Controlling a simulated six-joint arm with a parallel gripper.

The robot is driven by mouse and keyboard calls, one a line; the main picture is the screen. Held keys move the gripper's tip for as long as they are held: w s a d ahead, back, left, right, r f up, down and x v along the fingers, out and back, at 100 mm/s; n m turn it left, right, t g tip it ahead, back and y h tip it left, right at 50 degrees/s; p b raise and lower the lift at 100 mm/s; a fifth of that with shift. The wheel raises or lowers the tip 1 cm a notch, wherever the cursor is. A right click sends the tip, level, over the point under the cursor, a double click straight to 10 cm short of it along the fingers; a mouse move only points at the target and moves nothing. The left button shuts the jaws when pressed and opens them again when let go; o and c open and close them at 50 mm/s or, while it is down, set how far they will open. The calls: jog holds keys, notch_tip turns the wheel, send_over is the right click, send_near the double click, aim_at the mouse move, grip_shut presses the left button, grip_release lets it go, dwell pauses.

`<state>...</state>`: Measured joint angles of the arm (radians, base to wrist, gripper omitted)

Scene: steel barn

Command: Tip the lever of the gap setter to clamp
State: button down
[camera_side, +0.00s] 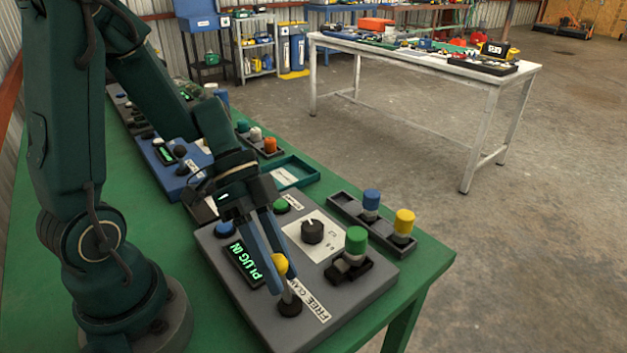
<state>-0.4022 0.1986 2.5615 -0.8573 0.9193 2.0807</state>
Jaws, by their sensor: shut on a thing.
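The gap setter (240,306) is a grey box on the green bench, with a lit display (244,264) reading "PLUG IN". Its lever (287,293) rises from a round black base near the front edge and has a yellow ball knob (280,264). A white label (308,303) beside it reads "FREE", with more small lettering partly hidden. My gripper (282,281) points down over the box, its blue fingers shut on the lever around the yellow knob. The fingers hide part of the knob and shaft.
The box also carries a black dial (313,232), a blue button (225,229), a green button (281,205) and a green-capped piece (355,243) in a black holder. A dark tray (343,203) with blue- and yellow-capped pieces stands behind. A blue box (166,180) stands farther left.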

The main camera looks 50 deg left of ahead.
jog(key=shift+w+a, duration=0.1)
jog(key=shift+w, duration=0.05)
jog(key=c, duration=0.5)
grip_release()
jog(key=shift+v, duration=2.55)
